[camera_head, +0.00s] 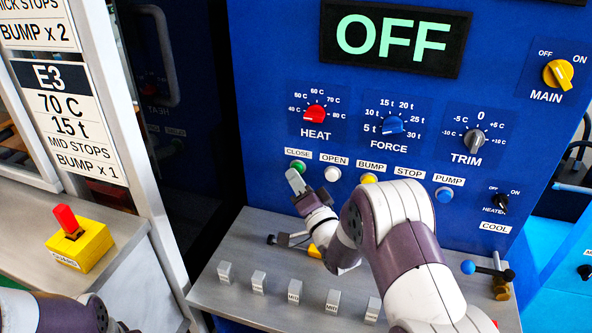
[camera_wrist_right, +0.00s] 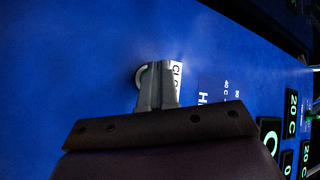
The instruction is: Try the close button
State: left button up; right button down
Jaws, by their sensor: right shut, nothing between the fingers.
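The green close button (camera_head: 298,165) sits under the CLOSE label at the left end of a button row on the blue panel. My right gripper (camera_head: 295,181) is shut and empty, its tips just below and in front of the button. In the right wrist view the shut fingers (camera_wrist_right: 158,84) cover part of the button, and its pale ring (camera_wrist_right: 140,76) shows at their left. I cannot tell whether the tips touch the button. The display (camera_head: 394,36) reads OFF. Part of my left arm shows at the lower left, but its gripper does not.
The white open button (camera_head: 332,173) and yellow bump button (camera_head: 369,179) are close on the right. My right arm hides the stop button. The blue pump button (camera_head: 445,194) is farther right. A metal ledge with several small labelled blocks lies below. A yellow guard box (camera_head: 80,245) stands left.

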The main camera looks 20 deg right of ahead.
jog(key=shift+s+a, duration=0.35)
jog(key=shift+s, duration=0.2)
jog(key=s+a, duration=0.2)
jog(key=s, duration=0.2)
jog(key=shift+s+a+p, duration=0.1)
jog(key=shift+a+p, duration=0.3)
dwell(0.3)
